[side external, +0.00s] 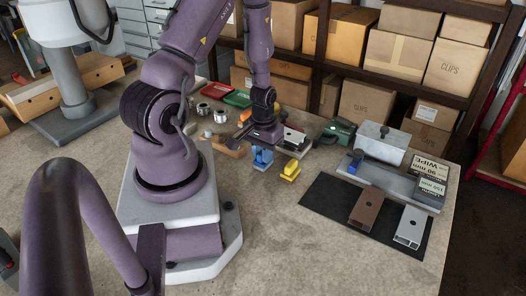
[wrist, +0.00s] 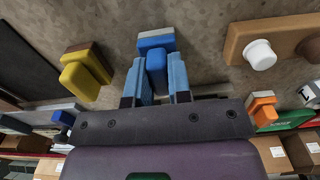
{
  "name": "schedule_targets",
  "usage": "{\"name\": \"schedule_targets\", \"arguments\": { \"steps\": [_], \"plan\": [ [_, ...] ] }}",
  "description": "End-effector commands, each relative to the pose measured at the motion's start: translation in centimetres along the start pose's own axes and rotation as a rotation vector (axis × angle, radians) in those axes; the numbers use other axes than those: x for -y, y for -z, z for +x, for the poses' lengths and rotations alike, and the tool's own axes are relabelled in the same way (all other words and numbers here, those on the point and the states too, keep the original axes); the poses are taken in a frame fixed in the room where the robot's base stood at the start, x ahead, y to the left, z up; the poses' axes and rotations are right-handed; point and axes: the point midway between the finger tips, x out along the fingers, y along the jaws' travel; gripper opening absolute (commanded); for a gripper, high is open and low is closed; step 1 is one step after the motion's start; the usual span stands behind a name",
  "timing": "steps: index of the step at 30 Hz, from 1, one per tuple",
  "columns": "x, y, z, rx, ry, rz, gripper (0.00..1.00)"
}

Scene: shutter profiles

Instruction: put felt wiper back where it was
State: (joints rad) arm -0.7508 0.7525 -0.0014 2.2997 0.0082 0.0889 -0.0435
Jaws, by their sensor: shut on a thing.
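A blue wiper (wrist: 156,43), with a raised blue grip and a pale edge along its base, is between the two blue fingers of my gripper (wrist: 162,82) in the wrist view. The fingers are closed on its grip. In the side view my gripper (side external: 262,156) points down at the table, left of a yellow wiper (side external: 290,171). The blue wiper and the fingers blend together there, and I cannot tell whether its base touches the table. The yellow wiper also shows in the wrist view (wrist: 86,70). An orange wiper (wrist: 262,107) lies to the right there.
A wooden block with round pegs (wrist: 240,48) stands close by. A dark mat (side external: 325,217) carries a brown profile (side external: 367,208) and a silver profile (side external: 410,226). The front table is clear.

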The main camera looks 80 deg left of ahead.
Motion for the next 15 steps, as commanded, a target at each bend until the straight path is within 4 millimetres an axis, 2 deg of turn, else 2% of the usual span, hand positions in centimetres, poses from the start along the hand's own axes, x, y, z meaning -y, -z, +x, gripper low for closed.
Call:
{"name": "schedule_targets", "arguments": {
  "steps": [1, 4, 15],
  "plan": [
    [0.0, -0.01, 0.14, 0.001, 0.0, 0.0, 0.21],
    [0.0, 0.0, 0.1, 0.0, 0.0, 0.0, 0.44],
    [0.0, 0.02, -0.29, -0.001, 0.0, 0.0, 0.44]
  ]
}}
